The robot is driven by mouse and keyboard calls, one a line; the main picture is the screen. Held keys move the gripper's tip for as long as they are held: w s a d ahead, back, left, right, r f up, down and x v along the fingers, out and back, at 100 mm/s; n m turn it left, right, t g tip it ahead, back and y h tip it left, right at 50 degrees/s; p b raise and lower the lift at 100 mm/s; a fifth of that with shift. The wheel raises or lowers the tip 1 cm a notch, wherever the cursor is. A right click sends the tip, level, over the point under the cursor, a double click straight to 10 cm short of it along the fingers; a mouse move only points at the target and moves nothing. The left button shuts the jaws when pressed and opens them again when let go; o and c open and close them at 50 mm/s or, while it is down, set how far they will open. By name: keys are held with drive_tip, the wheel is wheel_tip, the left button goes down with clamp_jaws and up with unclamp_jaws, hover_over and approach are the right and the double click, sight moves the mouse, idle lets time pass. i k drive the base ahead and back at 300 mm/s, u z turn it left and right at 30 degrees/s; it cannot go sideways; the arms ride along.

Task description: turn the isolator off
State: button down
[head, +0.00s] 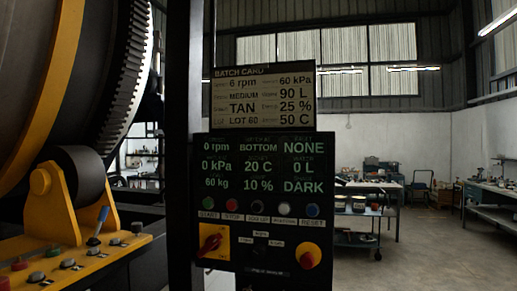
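A dark control panel (262,222) hangs on a black post, with a lit readout above a row of buttons. At its lower left is a red rotary handle on a yellow square plate, which looks like the isolator (211,243). The red handle sits at a slant; its position marks are too small to read. At the lower right is a red mushroom button (307,257) on a round yellow base. Small dark switches lie between them. The readout shows 0 rpm, 0 kPa and DARK. My gripper is not in view.
A batch card (264,95) sits above the panel. A large drum (50,60) with a gear ring stands at left, above a yellow control ledge (90,262) with knobs and a blue lever (102,218). Workbenches (360,200) stand behind; the floor at right is clear.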

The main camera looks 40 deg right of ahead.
sight(212, 241)
drive_tip(key=z, duration=1)
drive_tip(key=i, duration=0.5)
drive_tip(key=u, duration=2.1)
